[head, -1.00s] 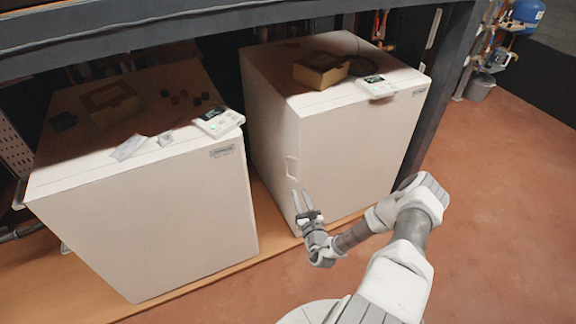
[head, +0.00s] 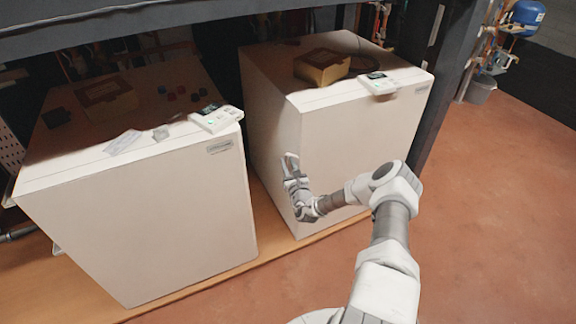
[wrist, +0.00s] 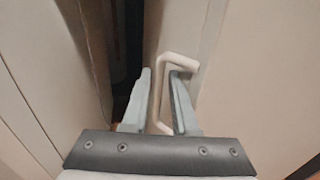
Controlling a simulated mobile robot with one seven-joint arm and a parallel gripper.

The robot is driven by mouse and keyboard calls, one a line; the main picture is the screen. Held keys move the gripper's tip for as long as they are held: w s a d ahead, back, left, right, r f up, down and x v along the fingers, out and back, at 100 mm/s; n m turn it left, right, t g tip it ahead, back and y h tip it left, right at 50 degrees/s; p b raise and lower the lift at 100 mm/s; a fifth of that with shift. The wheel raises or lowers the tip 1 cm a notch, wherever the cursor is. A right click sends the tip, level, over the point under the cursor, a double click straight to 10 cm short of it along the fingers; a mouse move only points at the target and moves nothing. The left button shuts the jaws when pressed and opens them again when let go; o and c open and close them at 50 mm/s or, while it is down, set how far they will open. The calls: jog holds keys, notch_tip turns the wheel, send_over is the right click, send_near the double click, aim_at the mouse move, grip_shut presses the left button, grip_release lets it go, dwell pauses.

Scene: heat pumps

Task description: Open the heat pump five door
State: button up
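Two white box-shaped heat pumps stand side by side, a left one (head: 140,215) and a right one (head: 350,140). Their labels are too small to read, so I cannot tell which is number five. My gripper (head: 290,158) is at the left edge of the right heat pump's front. In the wrist view my gripper (wrist: 163,75) is open, with a pale bent door handle (wrist: 158,85) between its fingers. The right finger hides part of the handle; I cannot tell whether either finger touches it. The right heat pump's front looks closed.
A controller (head: 392,81) and a cardboard box (head: 322,67) lie on the right heat pump. A narrow gap separates the two cabinets. A dark post (head: 440,95) stands right of them. The reddish floor (head: 490,210) at the right is clear.

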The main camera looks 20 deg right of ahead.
grip_shut()
dwell(1.4)
